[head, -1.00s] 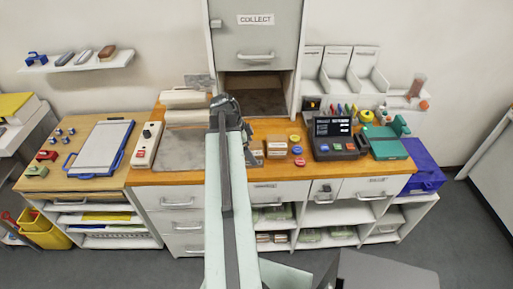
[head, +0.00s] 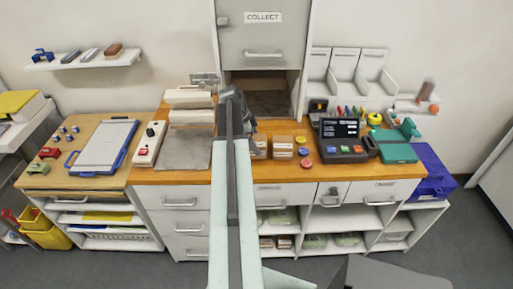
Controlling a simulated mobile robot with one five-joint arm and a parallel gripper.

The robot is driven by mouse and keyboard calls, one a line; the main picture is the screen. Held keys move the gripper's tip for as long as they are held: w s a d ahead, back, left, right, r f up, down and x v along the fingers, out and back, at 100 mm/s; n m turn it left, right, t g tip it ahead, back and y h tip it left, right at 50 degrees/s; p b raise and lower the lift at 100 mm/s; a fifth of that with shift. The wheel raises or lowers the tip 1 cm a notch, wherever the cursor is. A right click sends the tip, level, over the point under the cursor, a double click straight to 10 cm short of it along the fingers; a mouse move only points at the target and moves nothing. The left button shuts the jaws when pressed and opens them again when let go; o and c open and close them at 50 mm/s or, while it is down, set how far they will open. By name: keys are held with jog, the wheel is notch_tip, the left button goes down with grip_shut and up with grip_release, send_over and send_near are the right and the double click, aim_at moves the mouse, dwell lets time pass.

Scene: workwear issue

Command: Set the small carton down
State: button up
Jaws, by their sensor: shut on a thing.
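My gripper (head: 229,93) is at the far end of my pale arm, in front of the open bay under the COLLECT hatch and above the back of the wooden counter (head: 225,176). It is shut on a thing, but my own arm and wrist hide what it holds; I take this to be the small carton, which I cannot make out. Two small brown-and-white packs stand on the counter right of my arm: one in clear view (head: 283,147) and one partly covered by the arm (head: 260,148).
The COLLECT bay (head: 262,103) is open at the back. Coloured discs (head: 302,152), a dark till (head: 342,138) and a teal device (head: 397,146) stand to the right.

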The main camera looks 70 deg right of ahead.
jog(key=f+b, duration=0.4)
jog(key=shift+w+d, duration=0.2)
jog(key=shift+d, duration=0.15)
jog(key=shift+r, duration=0.2)
jog(key=shift+f, duration=0.2)
jog(key=o, duration=1.5)
jog(key=shift+o, duration=0.2)
jog(key=shift+r, duration=0.1)
jog(key=p+v, duration=1.1)
jog(key=shift+s+r, duration=0.1)
jog(key=shift+r, duration=0.25)
jog(key=shift+w+a+r+p, duration=0.1)
jog(key=shift+w+r+p, duration=0.15)
jog(key=shift+w+p, duration=0.05)
